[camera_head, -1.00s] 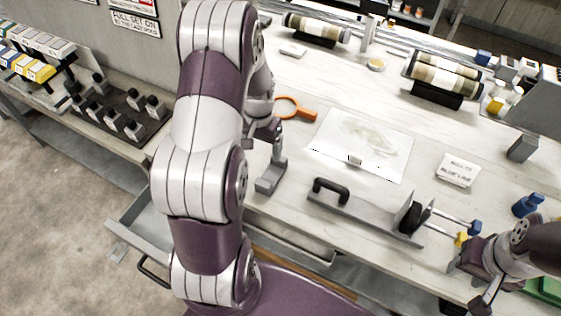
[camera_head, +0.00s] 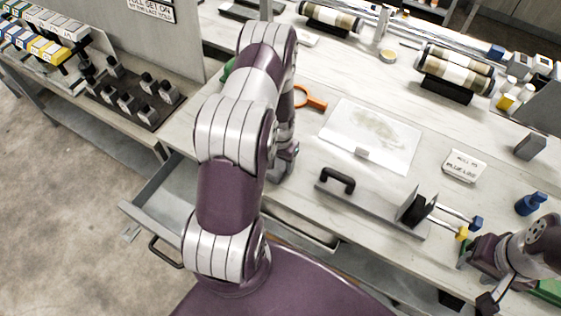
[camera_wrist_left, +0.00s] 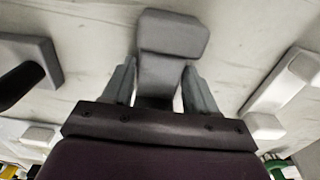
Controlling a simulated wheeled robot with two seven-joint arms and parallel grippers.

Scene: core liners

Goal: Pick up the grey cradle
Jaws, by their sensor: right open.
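A grey block-like piece with a stem, which looks like the grey cradle (camera_wrist_left: 172,36), shows in the left wrist view. Its stem lies between the two fingers of my left gripper (camera_wrist_left: 160,82), and its wider end reaches past the fingertips. The fingers are close to both sides of the stem, but I cannot tell whether they press on it. In the head view my left gripper (camera_head: 286,160) is low over the bench's front edge, largely hidden by my left arm. My right gripper (camera_head: 476,278) is open and empty at the lower right.
An orange magnifier (camera_head: 312,98) and a clear sheet (camera_head: 372,135) lie beyond my left gripper. A grey device with a black handle (camera_head: 336,180) lies to its right. An open drawer (camera_head: 165,205) sticks out at the left. Core samples (camera_head: 455,70) rest farther back.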

